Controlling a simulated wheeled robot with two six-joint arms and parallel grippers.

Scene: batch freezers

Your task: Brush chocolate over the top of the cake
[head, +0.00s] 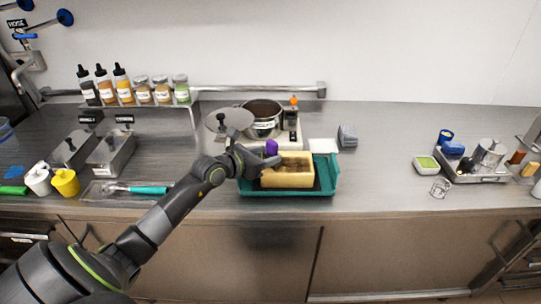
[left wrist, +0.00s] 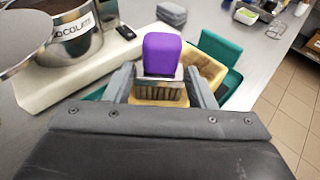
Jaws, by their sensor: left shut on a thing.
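My left gripper (head: 262,162) is shut on a brush with a purple handle (head: 271,147). In the left wrist view the handle (left wrist: 162,54) stands between the fingers, with pale bristles (left wrist: 160,93) below. The brush is at the left side of a pale yellow, box-shaped cake (head: 287,180) with a brownish top. I cannot tell whether the bristles touch it. The cake sits in a teal tray (head: 328,178). Behind it, a metal pot (head: 264,118), labelled chocolate in the left wrist view (left wrist: 72,40), stands on a white base. My right gripper is not in view.
A round lid (head: 229,119) is beside the pot. A clear tray with a teal-handled tool (head: 148,189) and two metal bins (head: 110,155) are at left. Bottles (head: 104,88) and jars line a shelf behind.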

